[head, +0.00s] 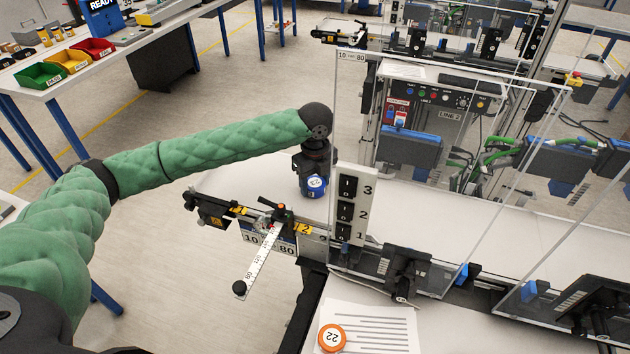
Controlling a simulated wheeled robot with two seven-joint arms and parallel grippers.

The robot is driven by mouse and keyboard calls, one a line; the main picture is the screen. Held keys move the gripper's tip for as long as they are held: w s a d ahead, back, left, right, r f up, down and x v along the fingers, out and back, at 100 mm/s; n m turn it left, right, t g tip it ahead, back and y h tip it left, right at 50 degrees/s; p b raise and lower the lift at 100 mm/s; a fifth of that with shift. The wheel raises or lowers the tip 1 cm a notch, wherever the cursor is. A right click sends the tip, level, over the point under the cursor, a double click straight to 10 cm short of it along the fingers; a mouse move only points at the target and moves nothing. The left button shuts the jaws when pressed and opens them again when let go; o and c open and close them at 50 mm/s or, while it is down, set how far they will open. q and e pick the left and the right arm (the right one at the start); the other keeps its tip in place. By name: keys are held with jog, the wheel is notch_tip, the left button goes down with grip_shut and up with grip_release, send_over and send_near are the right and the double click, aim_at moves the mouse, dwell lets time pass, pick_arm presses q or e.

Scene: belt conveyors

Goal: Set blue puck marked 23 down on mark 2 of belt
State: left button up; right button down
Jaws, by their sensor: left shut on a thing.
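The blue puck marked 23 (314,187) is in my left gripper (314,178), below the dark wrist. The gripper is shut on it, and its number faces the camera. The puck is over the near end of the white belt (250,178); I cannot tell whether it touches the belt. A yellow tag reading 2 (303,229) is on the belt's near rail, below and slightly left of the puck in the picture. Another yellow tag (240,210) is further left on that rail. My right gripper is not in view.
A switch panel numbered 3, 2, 1 (353,207) stands just right of the puck. Clear guard panes (470,190) rise beyond it. A ruler arm (262,262) juts out from the rail. An orange puck marked 22 (332,338) lies on a paper sheet (385,328) in front.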

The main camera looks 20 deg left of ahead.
aim_at(315, 183)
pick_arm(q)
jog(key=o, duration=1)
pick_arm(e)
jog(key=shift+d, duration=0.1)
pick_arm(q)
jog(key=shift+r, duration=0.2)
jog(key=shift+r+b, duration=0.4)
jog(key=shift+b, duration=0.05)
notch_tip(315, 183, up, 3)
jog(key=shift+f+b, duration=0.1)
jog(key=shift+b, duration=0.65)
jog(key=shift+r+b, duration=1.25)
jog(key=shift+r, duration=2.85)
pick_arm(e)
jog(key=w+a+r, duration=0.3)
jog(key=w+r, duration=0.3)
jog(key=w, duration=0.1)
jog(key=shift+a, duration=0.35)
pick_arm(q)
jog(key=shift+s+f, duration=0.1)
